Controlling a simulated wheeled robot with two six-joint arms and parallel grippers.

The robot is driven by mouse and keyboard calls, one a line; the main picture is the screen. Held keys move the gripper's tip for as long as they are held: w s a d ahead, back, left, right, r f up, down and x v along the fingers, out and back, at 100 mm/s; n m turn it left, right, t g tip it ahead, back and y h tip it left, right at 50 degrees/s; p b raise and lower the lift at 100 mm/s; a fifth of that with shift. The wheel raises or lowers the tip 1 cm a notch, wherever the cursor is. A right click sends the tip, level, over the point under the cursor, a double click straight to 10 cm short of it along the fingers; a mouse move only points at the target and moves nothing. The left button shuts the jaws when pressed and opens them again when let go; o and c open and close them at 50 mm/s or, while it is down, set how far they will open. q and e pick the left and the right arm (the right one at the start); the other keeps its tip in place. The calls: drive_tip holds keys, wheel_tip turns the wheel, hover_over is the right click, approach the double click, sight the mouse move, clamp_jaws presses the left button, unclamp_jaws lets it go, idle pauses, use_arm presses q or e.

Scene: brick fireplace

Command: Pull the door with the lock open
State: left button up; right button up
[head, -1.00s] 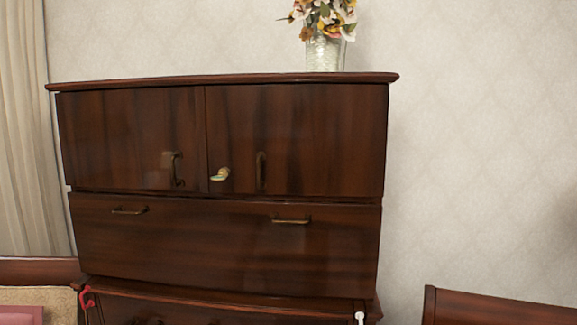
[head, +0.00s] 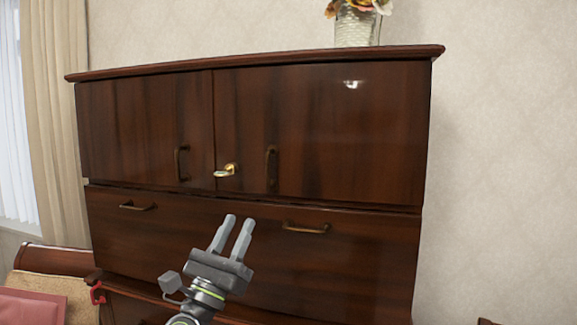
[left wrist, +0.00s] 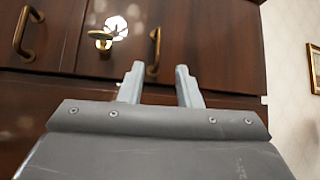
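The dark wooden cabinet has two upper doors, both shut. The right door (head: 340,125) carries a brass lock (head: 227,170) near its left edge and a vertical handle (head: 271,166) beside it. The left door (head: 140,125) has its own vertical handle (head: 182,163). My left gripper (head: 237,222) is open and empty, below the lock in the head view, its fingers pointing up toward the doors. In the left wrist view the lock (left wrist: 101,38) is left of the fingers, and the right door's handle (left wrist: 154,51) shows between and just beyond the fingertips (left wrist: 160,70). My right gripper is not visible.
A drawer front (head: 350,250) with two horizontal handles is below the doors. A glass vase with flowers (head: 357,25) stands on the cabinet top.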

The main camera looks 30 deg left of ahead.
sight(267, 160)
use_arm(q)
drive_tip(key=p+x, duration=0.7)
drive_tip(key=x, duration=1)
drive_tip(key=shift+a+r, duration=0.1)
drive_tip(key=shift+r, duration=0.1)
drive_tip(key=shift+s, duration=0.1)
drive_tip(key=shift+a, duration=0.1)
clamp_jaws()
